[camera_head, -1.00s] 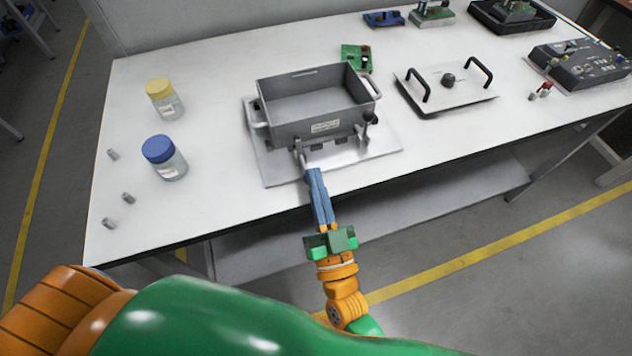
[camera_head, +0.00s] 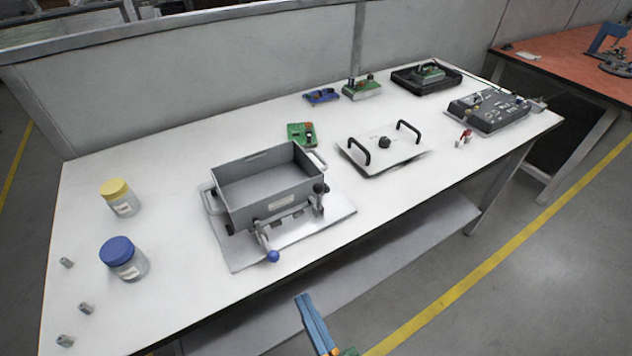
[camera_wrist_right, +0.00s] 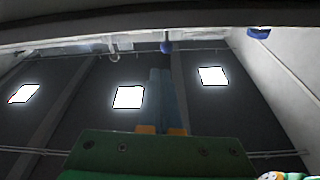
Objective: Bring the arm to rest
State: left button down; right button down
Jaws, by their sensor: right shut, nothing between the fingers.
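My right gripper (camera_head: 306,298) shows at the bottom of the head view, below the table's front edge and apart from everything on it. Its blue fingers are together with nothing between them. In the right wrist view the fingers (camera_wrist_right: 168,100) point away, with the dark ceiling and bright lamps behind them. A grey box (camera_head: 262,192) in a fixture on a metal plate (camera_head: 243,260) stands on the table, with a blue-knobbed lever (camera_head: 272,256) at its front. My left gripper is not in view.
The white table (camera_head: 180,290) carries a yellow-lidded jar (camera_head: 121,198), a blue-lidded jar (camera_head: 124,259), several small metal pieces, a lid plate (camera_head: 384,150) with two black handles, green boards and a dark control panel (camera_head: 488,110). Open floor lies in front.

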jog(key=s+d+f+g+h+p, duration=0.25)
jog(key=d+f+g, duration=0.25)
jog(key=f, duration=0.6)
jog(key=s+d+f+g+h+p, duration=0.1)
jog(key=d+f+g+h, duration=0.4)
jog(key=f, duration=0.7)
jog(key=s+d+f+m+g+h+p, duration=0.1)
jog(key=s+d+f+g, duration=0.2)
jog(key=s+d, duration=0.3)
jog(key=s+d+f+m+g+h, duration=0.1)
jog(key=s+d+f, duration=0.4)
jog(key=s, duration=0.5)
jog(key=g+h, duration=0.1)
jog(key=g, duration=0.1)
jog(key=shift+s+d+g+p, duration=0.35)
jog(key=shift+g, duration=0.05)
